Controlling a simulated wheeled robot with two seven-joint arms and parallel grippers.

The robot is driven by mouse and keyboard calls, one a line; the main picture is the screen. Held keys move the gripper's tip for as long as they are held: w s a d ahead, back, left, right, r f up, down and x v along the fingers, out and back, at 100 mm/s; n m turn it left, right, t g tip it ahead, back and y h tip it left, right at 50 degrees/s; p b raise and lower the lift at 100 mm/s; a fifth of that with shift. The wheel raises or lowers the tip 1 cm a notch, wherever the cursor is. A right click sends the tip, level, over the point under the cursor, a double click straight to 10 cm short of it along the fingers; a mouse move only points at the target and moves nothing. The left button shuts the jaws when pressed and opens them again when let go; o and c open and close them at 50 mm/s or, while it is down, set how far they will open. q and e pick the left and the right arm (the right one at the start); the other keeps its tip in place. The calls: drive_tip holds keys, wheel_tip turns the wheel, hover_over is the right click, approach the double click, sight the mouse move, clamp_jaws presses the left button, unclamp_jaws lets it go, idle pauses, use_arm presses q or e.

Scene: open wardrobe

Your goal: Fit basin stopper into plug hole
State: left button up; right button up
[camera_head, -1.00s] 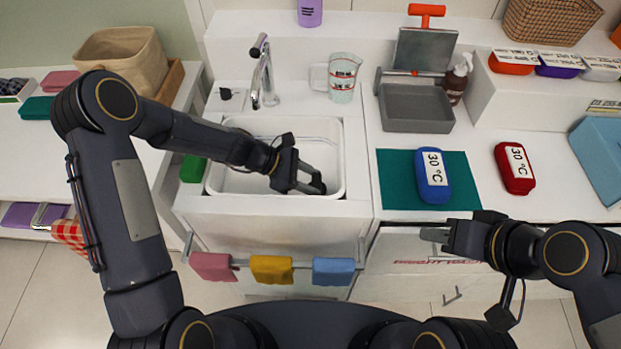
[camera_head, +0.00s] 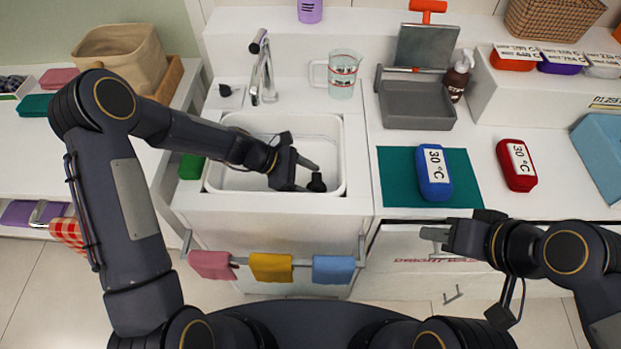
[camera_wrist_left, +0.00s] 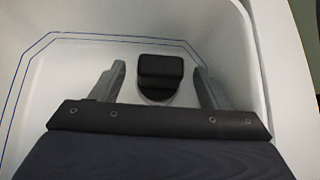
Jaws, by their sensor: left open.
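The black basin stopper (camera_head: 317,183) is at the right end of the white basin (camera_head: 214,184), low by the floor. In the left wrist view the stopper (camera_wrist_left: 160,72) shows a blocky dark grip above a rounded dark base. My left gripper (camera_head: 309,177) is open, its fingers on either side of the stopper, with visible gaps in the wrist view. The plug hole is not visible; I cannot tell whether the stopper sits in it. My right gripper (camera_head: 434,240) is off the counter's front edge, away from the basin; its finger gap is unclear.
A tap (camera_head: 264,72) stands behind the basin, with a small black item (camera_head: 225,90) left of it and a measuring jug (camera_head: 343,75) right of it. A grey tray (camera_head: 416,105) and a blue case (camera_head: 434,172) on a green mat (camera_head: 397,182) lie to the right.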

use_arm(q)
drive_tip(key=v, duration=0.7)
drive_tip(key=shift+a, duration=0.15)
use_arm(e)
drive_tip(key=shift+f, duration=0.2)
use_arm(q)
drive_tip(key=shift+r, duration=0.15)
